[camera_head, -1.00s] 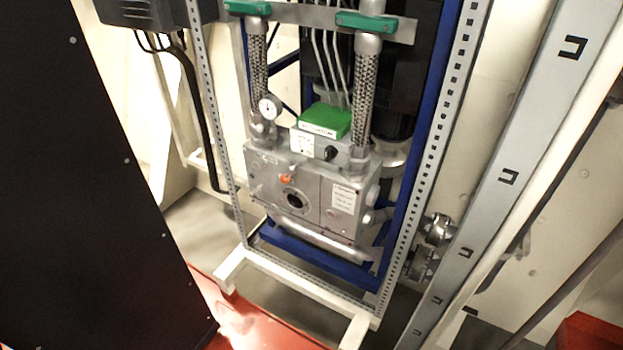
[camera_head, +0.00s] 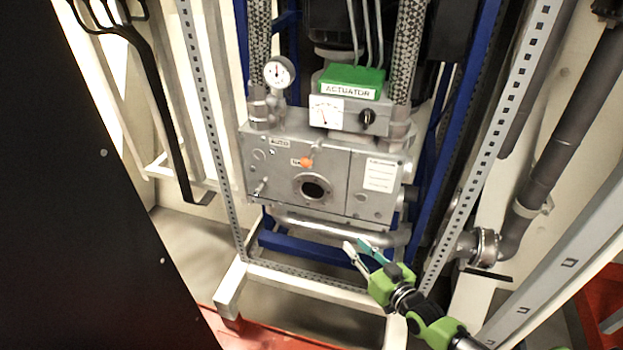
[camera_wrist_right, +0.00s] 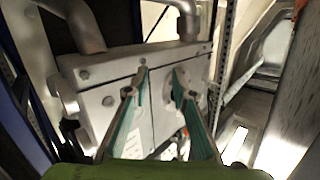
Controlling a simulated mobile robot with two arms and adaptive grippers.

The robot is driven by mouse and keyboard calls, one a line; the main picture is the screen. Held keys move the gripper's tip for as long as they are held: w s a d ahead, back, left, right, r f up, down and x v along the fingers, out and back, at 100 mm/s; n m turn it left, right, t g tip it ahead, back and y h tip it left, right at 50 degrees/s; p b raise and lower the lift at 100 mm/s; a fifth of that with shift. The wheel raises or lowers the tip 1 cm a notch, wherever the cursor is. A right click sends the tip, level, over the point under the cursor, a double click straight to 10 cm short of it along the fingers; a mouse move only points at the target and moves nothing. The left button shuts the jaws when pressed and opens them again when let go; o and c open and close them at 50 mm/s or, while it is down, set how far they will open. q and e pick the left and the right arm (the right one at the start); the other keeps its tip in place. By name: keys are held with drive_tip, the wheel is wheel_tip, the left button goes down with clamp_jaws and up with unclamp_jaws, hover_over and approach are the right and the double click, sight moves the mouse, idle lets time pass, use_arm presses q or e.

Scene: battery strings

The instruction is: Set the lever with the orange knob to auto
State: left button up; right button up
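The lever with the orange knob (camera_head: 306,162) is on the front of a grey metal box (camera_head: 262,172), above a round dark port. My right gripper (camera_head: 356,246) is below and to the right of the lever, in front of the box's lower edge, apart from the knob. Its two fingers are spread with nothing between them. In the right wrist view the open fingers (camera_wrist_right: 157,80) point at the grey box (camera_wrist_right: 105,105). My left gripper is not in view.
A green-topped actuator (camera_head: 352,80) with a dial and black knob sits on the box, beside a round gauge (camera_head: 279,72). Perforated posts (camera_head: 212,130) flank the box. A black cabinet (camera_head: 80,200) fills the left. A grey pipe (camera_head: 545,165) stands at right.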

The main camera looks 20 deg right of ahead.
wheel_tip(320, 180, up, 9)
drive_tip(key=w+a+t+y+b, duration=0.2)
drive_tip(key=a+t+b, duration=0.1)
drive_tip(key=b, duration=0.1)
drive_tip(key=t+y+b, duration=0.2)
drive_tip(key=b, duration=0.1)
approach(311, 156)
use_arm(q)
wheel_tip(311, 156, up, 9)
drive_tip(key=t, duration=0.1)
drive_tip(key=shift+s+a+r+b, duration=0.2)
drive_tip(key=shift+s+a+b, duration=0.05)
drive_tip(key=shift+b, duration=0.05)
use_arm(e)
drive_tip(key=shift+m, duration=0.3)
drive_tip(key=x, duration=1)
drive_tip(key=shift+w+d+f, duration=0.1)
drive_tip(key=shift+w+f, duration=0.15)
drive_tip(key=shift+w, duration=0.1)
clamp_jaws()
